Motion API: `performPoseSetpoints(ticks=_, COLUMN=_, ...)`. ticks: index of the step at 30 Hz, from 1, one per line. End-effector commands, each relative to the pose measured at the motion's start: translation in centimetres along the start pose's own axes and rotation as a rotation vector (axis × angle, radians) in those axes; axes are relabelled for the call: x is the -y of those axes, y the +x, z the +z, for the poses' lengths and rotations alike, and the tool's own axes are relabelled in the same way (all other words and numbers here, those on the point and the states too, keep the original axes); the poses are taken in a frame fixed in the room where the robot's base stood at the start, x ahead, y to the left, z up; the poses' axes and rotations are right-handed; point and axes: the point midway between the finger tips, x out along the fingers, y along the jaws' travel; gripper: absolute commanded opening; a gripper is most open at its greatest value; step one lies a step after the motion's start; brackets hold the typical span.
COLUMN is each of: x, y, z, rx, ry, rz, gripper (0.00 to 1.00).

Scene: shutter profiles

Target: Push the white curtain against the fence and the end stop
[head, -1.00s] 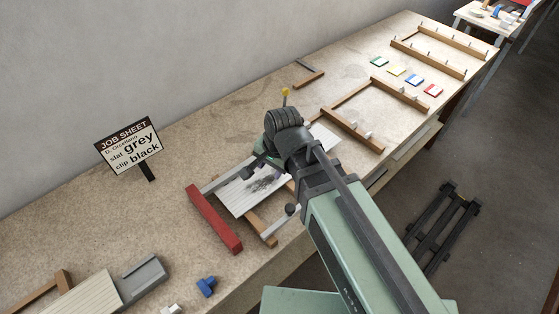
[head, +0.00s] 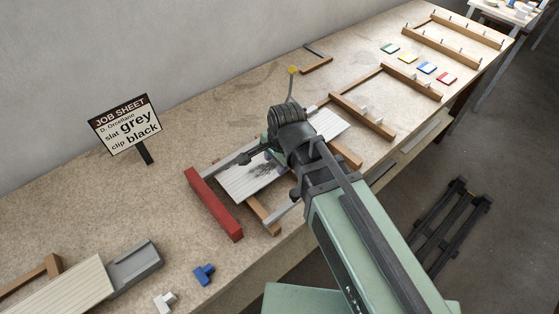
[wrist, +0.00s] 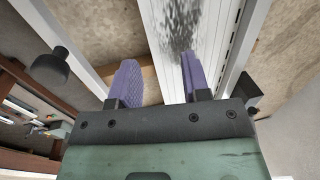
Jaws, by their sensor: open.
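The white curtain (head: 243,186) is a ribbed slatted panel with a dark smudge, lying in a frame on the bench. A grey rail (head: 222,160) runs along its wall side and a red bar (head: 214,204) stands across its left end. A narrow gap seems to show between curtain and red bar. My gripper (wrist: 160,82) is open, its purple fingers apart. In the wrist view the right finger overlaps the left edge of the curtain (wrist: 216,30); I cannot tell if they touch. The left finger is over the open frame. My arm hides the curtain's middle in the head view.
A black knob (wrist: 50,68) stands on the near rail. A job sheet sign (head: 125,125) stands behind, to the left. Blue (head: 204,274) and white (head: 164,301) pieces lie in front. Another wooden frame (head: 365,118) lies to the right.

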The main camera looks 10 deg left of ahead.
Motion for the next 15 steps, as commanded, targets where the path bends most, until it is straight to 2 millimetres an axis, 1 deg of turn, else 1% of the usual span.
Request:
performPoseSetpoints(ticks=1, x=-0.1, y=2.2, z=0.0, rx=0.000, ry=0.000, rz=0.000, gripper=0.43)
performPoseSetpoints(ticks=3, x=-0.1, y=3.4, z=0.0, rx=0.000, ry=0.000, rz=0.000, gripper=0.43)
performPoseSetpoints(ticks=6, x=-0.1, y=4.5, z=0.0, rx=0.000, ry=0.000, rz=0.000, gripper=0.43)
performPoseSetpoints(ticks=9, x=0.0, y=4.8, z=0.0, rx=0.000, ry=0.000, rz=0.000, gripper=0.43)
performPoseSetpoints(ticks=15, x=0.0, y=4.6, z=0.0, rx=0.000, ry=0.000, rz=0.000, gripper=0.43)
